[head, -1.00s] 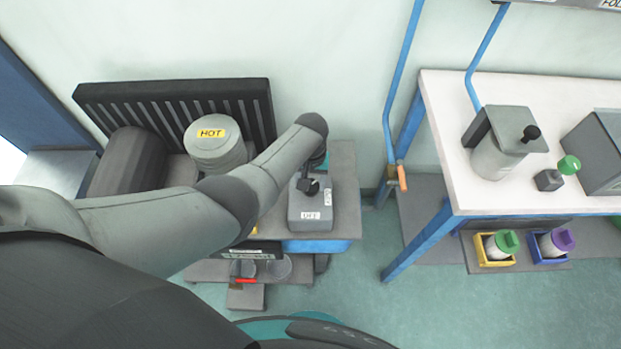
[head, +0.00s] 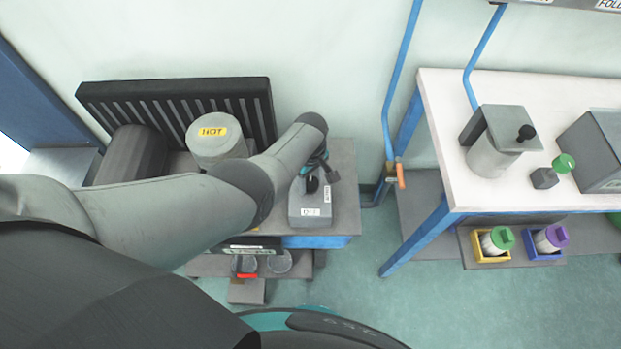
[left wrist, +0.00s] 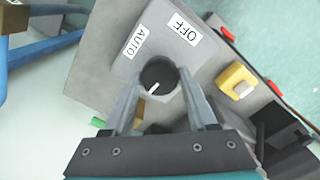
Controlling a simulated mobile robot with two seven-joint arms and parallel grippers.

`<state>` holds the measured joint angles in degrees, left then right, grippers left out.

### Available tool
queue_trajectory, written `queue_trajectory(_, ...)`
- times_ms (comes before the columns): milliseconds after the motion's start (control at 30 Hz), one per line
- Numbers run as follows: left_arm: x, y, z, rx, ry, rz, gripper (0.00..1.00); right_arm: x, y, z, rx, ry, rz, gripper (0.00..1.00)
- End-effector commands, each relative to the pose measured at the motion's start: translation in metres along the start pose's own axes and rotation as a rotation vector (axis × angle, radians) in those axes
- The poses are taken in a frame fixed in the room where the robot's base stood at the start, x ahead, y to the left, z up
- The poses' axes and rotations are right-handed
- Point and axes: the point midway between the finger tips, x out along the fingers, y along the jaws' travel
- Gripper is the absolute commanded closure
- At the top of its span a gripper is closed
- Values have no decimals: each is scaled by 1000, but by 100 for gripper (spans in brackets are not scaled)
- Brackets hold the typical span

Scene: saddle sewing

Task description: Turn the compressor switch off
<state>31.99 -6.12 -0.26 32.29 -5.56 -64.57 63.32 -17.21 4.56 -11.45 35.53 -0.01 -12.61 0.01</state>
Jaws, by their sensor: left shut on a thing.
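The compressor switch is a black knob (left wrist: 158,76) with a white mark on its lower-left side in the left wrist view. It sits on a grey box (head: 310,208) with an OFF label (left wrist: 180,28) and an AUTO label (left wrist: 135,42). My left gripper (left wrist: 159,100) has one finger on each side of the knob and is shut on it. In the head view the left gripper (head: 322,172) is at the back of the box, partly hidden by my arm. My right gripper does not show.
A tank labelled HOT (head: 214,140) and a dark ribbed panel (head: 180,105) stand left of the box. A white table (head: 440,110) with a pot and grey boxes is at the right. Teal floor lies between.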

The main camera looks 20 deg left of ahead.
Motion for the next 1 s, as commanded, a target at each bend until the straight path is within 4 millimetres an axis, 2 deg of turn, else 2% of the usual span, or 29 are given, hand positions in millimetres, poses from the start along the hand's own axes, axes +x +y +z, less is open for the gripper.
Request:
queue_trajectory(300,0,0,0,-74,1,1,98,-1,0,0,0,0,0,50)
queue_trajectory(700,0,0,-1,-82,1,1,98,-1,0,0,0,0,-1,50)
queue_trajectory(733,0,0,-1,-82,1,1,41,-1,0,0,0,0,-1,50)
queue_trajectory(1000,0,0,-1,-79,1,1,12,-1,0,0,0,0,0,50)
